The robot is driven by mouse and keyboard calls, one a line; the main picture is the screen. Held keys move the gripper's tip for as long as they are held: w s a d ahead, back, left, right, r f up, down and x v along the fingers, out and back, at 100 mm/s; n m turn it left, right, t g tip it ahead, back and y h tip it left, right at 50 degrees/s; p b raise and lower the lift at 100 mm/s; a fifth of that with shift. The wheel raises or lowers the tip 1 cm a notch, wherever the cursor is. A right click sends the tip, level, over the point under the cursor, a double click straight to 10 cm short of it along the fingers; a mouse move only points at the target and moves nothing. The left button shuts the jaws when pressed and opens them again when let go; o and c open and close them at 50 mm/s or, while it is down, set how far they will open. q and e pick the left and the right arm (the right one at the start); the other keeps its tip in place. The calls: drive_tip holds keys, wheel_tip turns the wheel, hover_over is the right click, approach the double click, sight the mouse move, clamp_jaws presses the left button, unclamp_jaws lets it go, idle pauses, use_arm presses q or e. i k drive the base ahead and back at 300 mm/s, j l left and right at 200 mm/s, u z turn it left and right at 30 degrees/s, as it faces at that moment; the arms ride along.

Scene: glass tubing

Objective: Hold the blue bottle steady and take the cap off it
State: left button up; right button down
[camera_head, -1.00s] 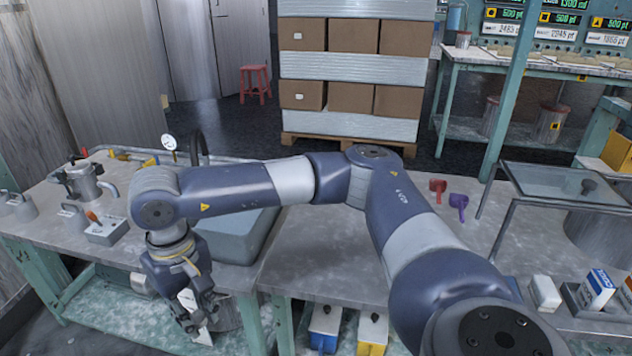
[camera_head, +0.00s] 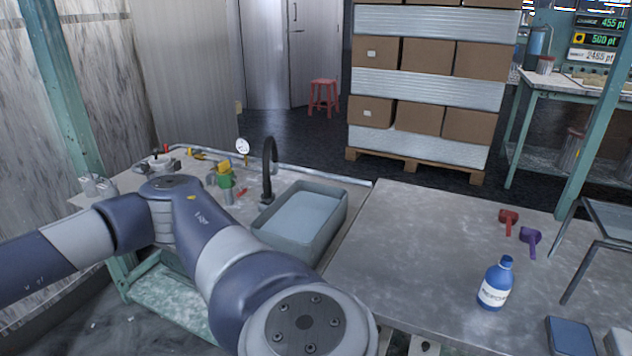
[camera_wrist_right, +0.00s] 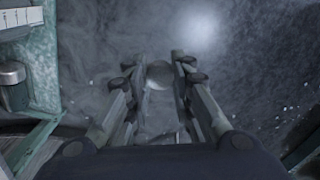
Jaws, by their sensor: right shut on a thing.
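The blue bottle (camera_head: 495,288) stands upright on the grey worktable at the right of the head view. It has a white label, and its blue cap (camera_head: 506,261) is on top. In the right wrist view my right gripper (camera_wrist_right: 158,78) is shut on a dim, roundish grey thing (camera_wrist_right: 158,74) that I cannot identify. It is over the floor, well away from the bottle. My left gripper is in neither view.
A red scoop (camera_head: 508,219) and a purple scoop (camera_head: 530,238) lie behind the bottle. A metal frame stand (camera_head: 590,250) is to its right, with a blue box (camera_head: 568,335) in front. A sink (camera_head: 335,215) is left of the worktable (camera_head: 400,240). The table's middle is clear.

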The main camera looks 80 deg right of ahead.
sight(496, 282)
drive_tip(key=u, duration=0.45)
drive_tip(key=l+u, duration=0.1)
drive_tip(key=u, duration=0.75)
drive_tip(key=k+u, duration=0.1)
drive_tip(key=u, duration=0.35)
drive_tip(key=l+u, duration=0.1)
drive_tip(key=u, duration=0.8)
drive_tip(key=k+z, duration=0.25)
drive_tip(key=z, duration=0.7)
drive_tip(key=k+z, duration=0.1)
drive_tip(key=z, duration=0.6)
drive_tip(key=l+z, duration=0.1)
drive_tip(key=z, duration=0.55)
drive_tip(key=l+z, duration=0.1)
drive_tip(key=z, duration=0.6)
drive_tip(key=l+z, duration=0.1)
drive_tip(key=z, duration=0.6)
drive_tip(key=l+z, duration=0.15)
drive_tip(key=z, duration=1.2)
drive_tip(key=l+z, duration=0.1)
drive_tip(key=z, duration=0.6)
drive_tip(key=i, duration=0.05)
